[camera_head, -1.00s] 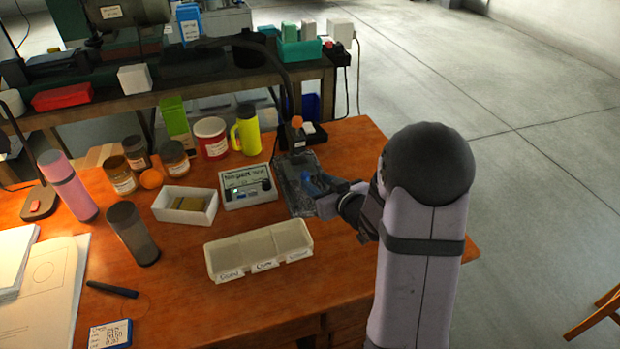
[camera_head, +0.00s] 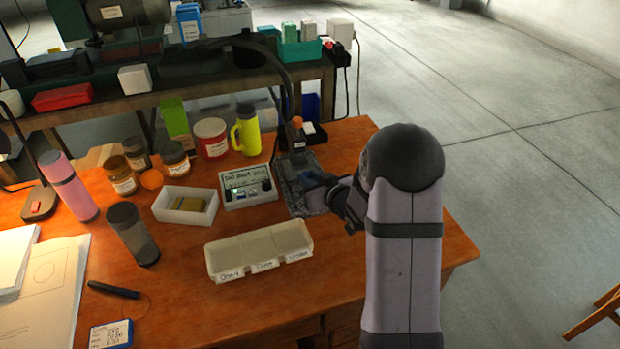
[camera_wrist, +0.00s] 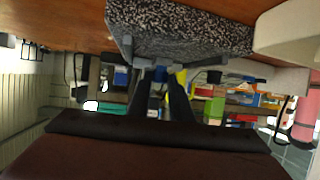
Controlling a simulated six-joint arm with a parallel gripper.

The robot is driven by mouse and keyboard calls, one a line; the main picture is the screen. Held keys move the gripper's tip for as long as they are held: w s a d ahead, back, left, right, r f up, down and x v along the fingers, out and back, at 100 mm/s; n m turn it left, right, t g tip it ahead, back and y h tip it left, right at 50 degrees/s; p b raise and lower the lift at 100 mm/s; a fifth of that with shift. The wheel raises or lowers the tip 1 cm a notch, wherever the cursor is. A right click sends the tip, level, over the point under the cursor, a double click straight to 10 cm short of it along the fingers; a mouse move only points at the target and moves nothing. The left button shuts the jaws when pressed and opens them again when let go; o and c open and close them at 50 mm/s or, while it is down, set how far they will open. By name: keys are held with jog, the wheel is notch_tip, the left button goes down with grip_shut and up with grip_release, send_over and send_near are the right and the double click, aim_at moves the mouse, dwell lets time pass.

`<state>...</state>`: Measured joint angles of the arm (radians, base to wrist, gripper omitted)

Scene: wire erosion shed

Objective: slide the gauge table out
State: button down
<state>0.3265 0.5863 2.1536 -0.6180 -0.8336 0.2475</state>
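The gauge comparator's speckled grey stone base (camera_head: 299,202) stands at the right back of the wooden bench, next to the grey readout box (camera_head: 248,186). In the wrist view the base (camera_wrist: 180,32) fills the upper middle, with grey fittings along its near edge. A small grey-blue part (camera_wrist: 160,74) of these shows between my fingertips. I cannot tell which piece is the gauge table. My gripper (camera_head: 316,180) is at the base's right side. In the wrist view my gripper's two dark fingers (camera_wrist: 160,82) stand apart; contact with the part cannot be told.
A three-part labelled tray (camera_head: 259,250) lies in front of the base. A white box with brass-coloured blocks (camera_head: 185,207), jars and a yellow flask (camera_head: 246,130) stand to the left.

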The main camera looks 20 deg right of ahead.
jog(key=s, duration=0.9)
jog(key=shift+s, duration=0.35)
jog(key=shift+f, duration=0.1)
jog(key=shift+s, duration=0.1)
jog(key=c, duration=1.6)
grip_release()
jog(key=shift+c, duration=0.2)
jog(key=shift+o, duration=0.3)
jog(key=shift+s, duration=0.15)
